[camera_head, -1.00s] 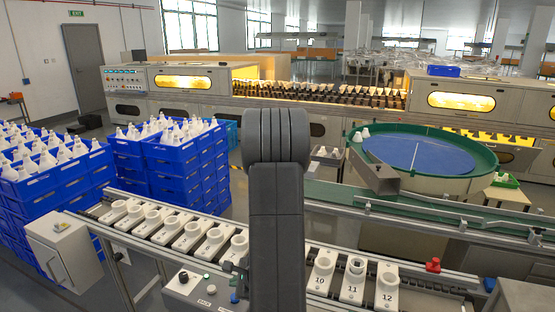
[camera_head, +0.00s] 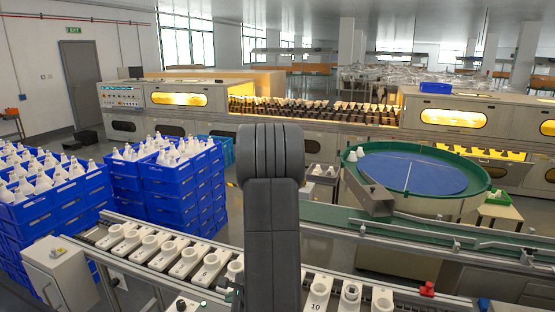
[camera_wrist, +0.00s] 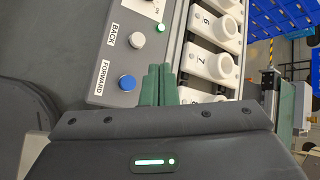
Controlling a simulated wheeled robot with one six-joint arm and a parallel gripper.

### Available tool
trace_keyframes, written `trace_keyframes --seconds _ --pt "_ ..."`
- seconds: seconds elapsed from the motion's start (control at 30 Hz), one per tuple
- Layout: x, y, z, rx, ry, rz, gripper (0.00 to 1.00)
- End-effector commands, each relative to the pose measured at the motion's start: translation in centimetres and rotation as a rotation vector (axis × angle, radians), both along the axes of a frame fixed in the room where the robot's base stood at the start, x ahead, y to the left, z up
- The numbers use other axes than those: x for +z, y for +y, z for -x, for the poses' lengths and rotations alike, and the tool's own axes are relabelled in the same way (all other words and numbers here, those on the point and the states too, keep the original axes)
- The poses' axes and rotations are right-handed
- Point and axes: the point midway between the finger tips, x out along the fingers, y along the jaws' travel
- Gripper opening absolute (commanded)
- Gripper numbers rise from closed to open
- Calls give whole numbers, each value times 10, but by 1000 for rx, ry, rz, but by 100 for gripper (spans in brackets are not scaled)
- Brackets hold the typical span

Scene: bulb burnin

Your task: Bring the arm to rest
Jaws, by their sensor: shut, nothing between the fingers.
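My arm stands upright in the middle of the head view, and its dark grey links hide part of the conveyor behind. My gripper (camera_wrist: 159,85) shows in the wrist view as two green fingers closed together with nothing between them. It is beside the control box (camera_wrist: 128,45), with the blue FORWARD button (camera_wrist: 127,82) to its left and the white BACK button (camera_wrist: 136,40) above left. The white numbered holders (camera_wrist: 208,62) on the conveyor lie to its right.
The holder conveyor (camera_head: 130,271) runs across the front. Blue crates (camera_head: 180,180) of white bulbs stand at left. A green-rimmed round table (camera_head: 470,166) with a blue top stands at right. A long machine with lit windows (camera_head: 452,117) spans the back.

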Motion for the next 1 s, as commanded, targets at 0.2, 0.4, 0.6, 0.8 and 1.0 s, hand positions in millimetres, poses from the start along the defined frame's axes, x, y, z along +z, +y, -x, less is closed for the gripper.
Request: trace_keyframes --seconds 0.2,0.4,0.6,0.8,1.0 --pt "-19 0 0 0 1 0 0" --pt "-49 0 0 -1 1 -1 0" --pt "-58 0 0 2 -3 0 0" --pt "-42 0 0 0 -3 0 0" --pt "-60 0 0 -1 1 1 0"
